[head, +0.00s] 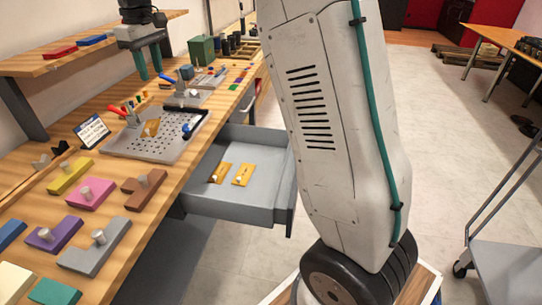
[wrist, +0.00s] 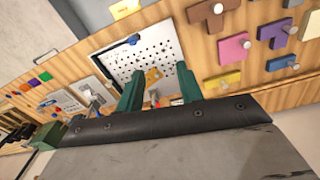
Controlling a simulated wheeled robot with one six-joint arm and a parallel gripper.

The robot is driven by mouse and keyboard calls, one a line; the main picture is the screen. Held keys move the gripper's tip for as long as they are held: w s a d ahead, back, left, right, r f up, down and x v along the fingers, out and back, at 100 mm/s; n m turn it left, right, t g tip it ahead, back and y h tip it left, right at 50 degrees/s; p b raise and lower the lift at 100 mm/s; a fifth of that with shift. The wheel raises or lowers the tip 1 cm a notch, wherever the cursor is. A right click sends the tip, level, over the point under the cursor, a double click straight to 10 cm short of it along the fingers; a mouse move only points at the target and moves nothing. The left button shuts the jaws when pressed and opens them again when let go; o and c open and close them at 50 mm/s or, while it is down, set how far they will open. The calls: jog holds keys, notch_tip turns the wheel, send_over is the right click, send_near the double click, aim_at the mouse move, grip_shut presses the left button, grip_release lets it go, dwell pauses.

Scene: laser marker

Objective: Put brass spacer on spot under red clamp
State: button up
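Two flat brass spacers with pale knobs, a left one (head: 219,172) and a right one (head: 242,175), lie in the open grey drawer (head: 207,199). The red clamp (head: 117,110) stands at the back left of a perforated metal plate (head: 140,148) on the bench. A brass-coloured piece (head: 151,127) lies on the plate beside this clamp; it also shows in the wrist view (wrist: 153,75). My gripper (head: 151,74) is high above the bench, beyond the plate. Its green fingers (wrist: 160,69) are apart with nothing held between them.
A blue-handled clamp (head: 193,129) is at the plate's right side. A small sign (head: 91,131) stands left of the plate. Several coloured knobbed blocks, including a pink one (head: 90,193), cover the near bench. A shelf (head: 50,65) is at the left. The drawer juts out over the floor.

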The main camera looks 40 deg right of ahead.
jog(key=s+d+r+m, duration=0.1)
jog(key=s+m, duration=0.1)
jog(key=s, duration=1)
jog(key=s+d+r+m, duration=0.1)
jog(key=s+r, duration=0.1)
jog(key=s, duration=1)
jog(key=s+f+m, duration=0.1)
jog(key=s+f, duration=0.3)
jog(key=s, duration=0.5)
jog(key=s+d+f+m+t, duration=0.1)
jog(key=s+f, duration=0.4)
jog(key=s, duration=0.3)
jog(key=shift+s, duration=0.35)
jog(key=shift+d, duration=0.2)
